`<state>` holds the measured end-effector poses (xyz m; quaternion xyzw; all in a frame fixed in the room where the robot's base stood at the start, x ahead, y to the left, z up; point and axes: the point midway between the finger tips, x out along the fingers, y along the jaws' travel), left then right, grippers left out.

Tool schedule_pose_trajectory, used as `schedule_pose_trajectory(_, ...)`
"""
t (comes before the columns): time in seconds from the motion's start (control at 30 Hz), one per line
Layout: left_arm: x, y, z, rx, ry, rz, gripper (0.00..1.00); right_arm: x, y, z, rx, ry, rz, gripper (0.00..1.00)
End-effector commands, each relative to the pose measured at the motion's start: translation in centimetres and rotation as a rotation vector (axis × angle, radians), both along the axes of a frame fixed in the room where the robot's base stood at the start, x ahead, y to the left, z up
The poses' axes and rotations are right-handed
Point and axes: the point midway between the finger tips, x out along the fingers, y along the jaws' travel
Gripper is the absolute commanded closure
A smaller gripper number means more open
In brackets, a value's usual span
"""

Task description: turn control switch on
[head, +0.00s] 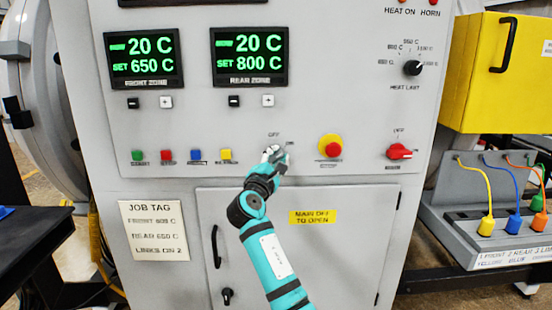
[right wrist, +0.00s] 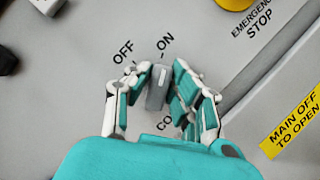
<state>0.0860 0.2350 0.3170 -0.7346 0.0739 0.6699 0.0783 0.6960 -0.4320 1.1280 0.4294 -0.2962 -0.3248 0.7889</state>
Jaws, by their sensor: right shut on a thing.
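The control switch is a grey knob (right wrist: 157,90) on the cabinet's front panel, between the OFF and ON labels and a partly hidden label below. In the right wrist view its upper end appears to line up with the mark by ON rather than the one by OFF. My right gripper (right wrist: 158,84) has its fingers closed on both sides of the knob. In the head view my right gripper (head: 274,153) is at the panel and hides the knob. My left gripper is not in view.
Right of the gripper are a red emergency stop button (head: 332,147) on a yellow base and a red rotary switch (head: 399,152). Several coloured buttons (head: 182,156) lie to the left. A cabinet door (head: 340,255) is below. Displays (head: 249,56) read 20 C.

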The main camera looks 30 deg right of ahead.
Motion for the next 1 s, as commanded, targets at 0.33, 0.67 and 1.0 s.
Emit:
schedule_pose_trajectory(0.33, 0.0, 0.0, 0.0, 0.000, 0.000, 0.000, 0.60, 0.0, 0.0, -0.2, 0.011, -0.003, 0.001, 1.00)
schedule_pose_trajectory(0.67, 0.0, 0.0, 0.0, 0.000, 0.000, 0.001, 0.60, 0.0, 0.0, -0.1, 0.008, -0.003, 0.000, 0.58)
schedule_pose_trajectory(1.0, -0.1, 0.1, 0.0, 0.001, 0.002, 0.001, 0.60, -0.8, 1.2, -0.4, 0.007, -0.003, 0.003, 0.58)
